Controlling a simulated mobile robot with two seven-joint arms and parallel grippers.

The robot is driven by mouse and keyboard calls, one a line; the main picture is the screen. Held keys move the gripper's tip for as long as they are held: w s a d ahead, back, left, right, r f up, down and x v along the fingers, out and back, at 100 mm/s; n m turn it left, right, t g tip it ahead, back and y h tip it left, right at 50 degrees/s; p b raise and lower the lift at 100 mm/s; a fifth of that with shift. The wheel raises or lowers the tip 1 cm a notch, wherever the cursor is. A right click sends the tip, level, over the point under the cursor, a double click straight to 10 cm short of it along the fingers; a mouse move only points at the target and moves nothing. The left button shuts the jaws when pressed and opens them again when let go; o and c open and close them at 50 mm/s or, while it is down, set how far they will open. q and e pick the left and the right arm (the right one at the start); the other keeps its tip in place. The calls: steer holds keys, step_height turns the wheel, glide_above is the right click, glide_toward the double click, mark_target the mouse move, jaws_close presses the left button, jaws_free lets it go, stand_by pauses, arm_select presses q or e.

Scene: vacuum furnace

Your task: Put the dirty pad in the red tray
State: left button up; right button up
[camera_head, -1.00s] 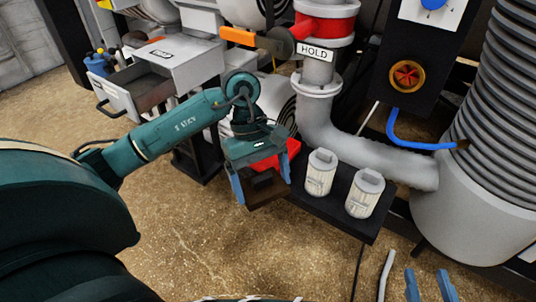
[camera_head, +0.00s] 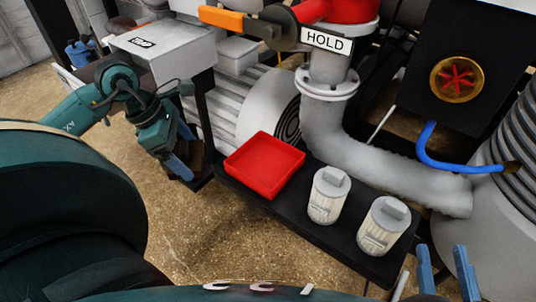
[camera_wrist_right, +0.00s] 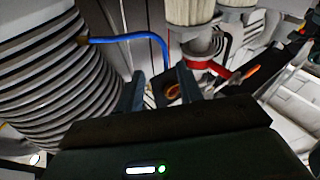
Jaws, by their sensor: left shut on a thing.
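The red tray (camera_head: 264,165) lies empty on the left end of a black shelf in the head view. My left gripper (camera_head: 186,157) is left of the tray, shut on a dark brown pad (camera_head: 197,160), which looks like the dirty pad. The pad is partly hidden by the fingers, and it is apart from the tray. My right gripper (camera_head: 446,270) is at the bottom right of the head view. Its two blue fingers stand apart with nothing between them, as the right wrist view (camera_wrist_right: 162,92) also shows.
A grey box (camera_head: 160,50) stands behind my left gripper.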

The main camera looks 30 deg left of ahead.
arm_select(q)
steer(key=b, duration=0.1)
glide_above(272, 166)
steer(key=s+a, duration=0.1)
steer(key=shift+a, duration=0.2)
steer(key=shift+w+b, duration=0.1)
steer(key=shift+b, duration=0.2)
step_height(272, 166, down, 2)
steer(key=shift+d+f+b, duration=0.1)
steer(key=shift+f+b, duration=0.05)
steer(key=shift+b, duration=0.45)
steer(key=shift+f, duration=0.7)
steer(key=shift+r, duration=0.1)
steer(key=o, duration=0.9)
steer(key=shift+b, duration=0.3)
steer(key=p+v, duration=0.2)
steer(key=v, duration=0.4)
steer(key=shift+r+p, duration=0.25)
steer(key=shift+p, duration=0.1)
steer(key=shift+s+a+r, duration=0.25)
steer(key=shift+a+r, duration=0.05)
steer(key=shift+r, duration=0.2)
arm_select(e)
steer(key=shift+s+f, duration=0.1)
steer(key=shift+f, duration=0.1)
steer(key=shift+r, duration=0.2)
